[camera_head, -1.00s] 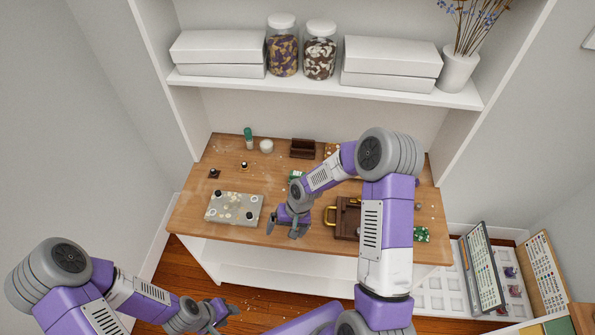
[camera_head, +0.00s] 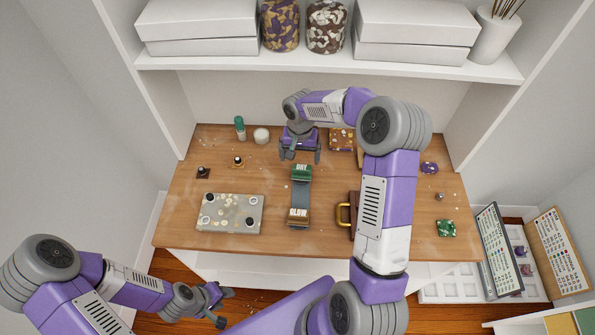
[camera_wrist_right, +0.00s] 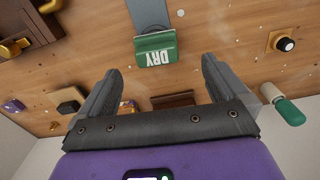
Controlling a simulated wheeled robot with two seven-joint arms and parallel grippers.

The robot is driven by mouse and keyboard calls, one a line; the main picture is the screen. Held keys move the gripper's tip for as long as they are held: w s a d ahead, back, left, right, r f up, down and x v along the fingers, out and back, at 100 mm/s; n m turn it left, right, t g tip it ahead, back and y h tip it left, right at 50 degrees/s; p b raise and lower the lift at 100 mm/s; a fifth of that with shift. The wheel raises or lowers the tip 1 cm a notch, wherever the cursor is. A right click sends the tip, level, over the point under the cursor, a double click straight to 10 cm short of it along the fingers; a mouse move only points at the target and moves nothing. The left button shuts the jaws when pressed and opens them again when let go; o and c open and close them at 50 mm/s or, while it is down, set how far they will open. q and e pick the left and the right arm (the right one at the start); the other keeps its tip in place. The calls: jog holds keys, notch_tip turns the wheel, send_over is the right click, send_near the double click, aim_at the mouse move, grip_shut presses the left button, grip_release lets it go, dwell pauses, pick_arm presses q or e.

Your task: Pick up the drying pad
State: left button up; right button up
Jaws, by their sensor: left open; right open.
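The drying pad (camera_head: 302,172) is a green block lettered DRY at the back end of a grey strip (camera_head: 300,193) on the wooden table. It also shows in the right wrist view (camera_wrist_right: 155,50), just beyond the fingertips. My right gripper (camera_head: 299,156) is open and empty, with its fingers spread behind the drying pad and apart from it. My left gripper (camera_head: 225,307) is open and empty, low in front of the table.
A tan block lettered GLOW (camera_head: 299,217) sits at the strip's front end. A grey tray (camera_head: 240,212) lies to the left. A brown case (camera_head: 353,211) is partly hidden by my right arm. A green-capped bottle (camera_head: 240,128) and a white jar (camera_head: 261,136) stand behind left.

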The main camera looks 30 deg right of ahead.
aim_at(302, 167)
jog(key=shift+w+f, duration=0.25)
jog(key=shift+f, duration=0.3)
jog(key=f, duration=0.4)
jog(key=f+b, duration=0.1)
jog(key=f, duration=0.2)
jog(key=shift+s+d, duration=0.25)
jog(key=shift+d, duration=0.15)
jog(key=shift+r, duration=0.1)
jog(key=c, duration=1.1)
